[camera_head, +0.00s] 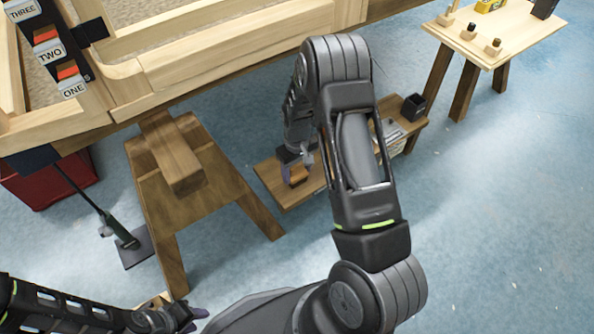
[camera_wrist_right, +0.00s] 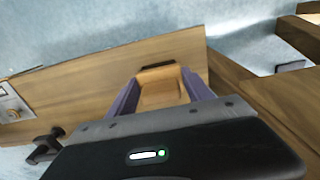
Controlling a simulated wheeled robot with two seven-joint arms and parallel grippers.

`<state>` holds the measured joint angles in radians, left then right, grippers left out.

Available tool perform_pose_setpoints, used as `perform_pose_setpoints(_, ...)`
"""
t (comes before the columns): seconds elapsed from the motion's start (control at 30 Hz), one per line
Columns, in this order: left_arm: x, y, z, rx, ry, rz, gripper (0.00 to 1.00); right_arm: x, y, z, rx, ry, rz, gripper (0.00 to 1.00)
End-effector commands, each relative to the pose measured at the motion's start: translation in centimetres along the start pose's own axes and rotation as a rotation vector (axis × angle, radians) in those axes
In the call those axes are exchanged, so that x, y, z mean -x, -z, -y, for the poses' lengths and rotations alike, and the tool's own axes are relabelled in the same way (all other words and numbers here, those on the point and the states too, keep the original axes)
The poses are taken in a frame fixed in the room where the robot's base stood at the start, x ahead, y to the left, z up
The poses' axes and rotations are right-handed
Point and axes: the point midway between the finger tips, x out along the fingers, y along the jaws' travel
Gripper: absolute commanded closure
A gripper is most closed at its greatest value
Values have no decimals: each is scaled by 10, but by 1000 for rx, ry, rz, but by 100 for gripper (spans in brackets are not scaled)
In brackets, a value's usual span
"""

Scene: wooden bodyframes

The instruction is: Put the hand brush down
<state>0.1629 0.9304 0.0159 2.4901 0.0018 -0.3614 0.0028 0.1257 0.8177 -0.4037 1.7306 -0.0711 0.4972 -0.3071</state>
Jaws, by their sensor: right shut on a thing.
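The hand brush (camera_head: 298,177), a small block with a wooden top, is between the fingers of my right gripper (camera_head: 296,163) over the low wooden table (camera_head: 268,175). In the right wrist view, the brush (camera_wrist_right: 162,92) sits between the two purple fingers of my right gripper (camera_wrist_right: 160,98), which is shut on it. Behind it is the tabletop (camera_wrist_right: 70,75). I cannot tell whether the brush touches the table. My left gripper (camera_head: 192,318) is at the bottom left, away from the brush; its fingers are too unclear to judge.
A trestle (camera_head: 170,160) stands left of the low table, under the wooden frame (camera_head: 240,50). A dark cup (camera_head: 414,107) stands at the low table's far right end. A small side table (camera_head: 500,40) with pegs is at the upper right. The blue floor on the right is clear.

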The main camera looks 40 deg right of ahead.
Motion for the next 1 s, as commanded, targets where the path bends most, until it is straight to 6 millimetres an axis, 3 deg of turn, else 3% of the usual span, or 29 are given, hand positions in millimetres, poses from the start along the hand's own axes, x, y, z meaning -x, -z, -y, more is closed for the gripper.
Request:
perform_pose_setpoints(0.1, -3, 0, 2, 1, 0, -1, 66, -4, 0, 0, 0, 0, 0, 92)
perform_pose_setpoints(0.13, -2, 1, 1, 1, 1, -1, 66, -3, 0, 0, 0, 0, 0, 39)
perform_pose_setpoints(0.37, -2, 0, 1, 1, 1, -1, 66, -3, 0, 0, 0, 0, 1, 20)
perform_pose_setpoints(0.77, 2, 0, -1, -1, -1, 1, 66, 4, 0, 0, 1, 0, 0, 19)
perform_pose_setpoints(1.0, 12, -3, -7, -5, -4, 8, 66, 42, 1, 0, 2, 0, -2, 19)
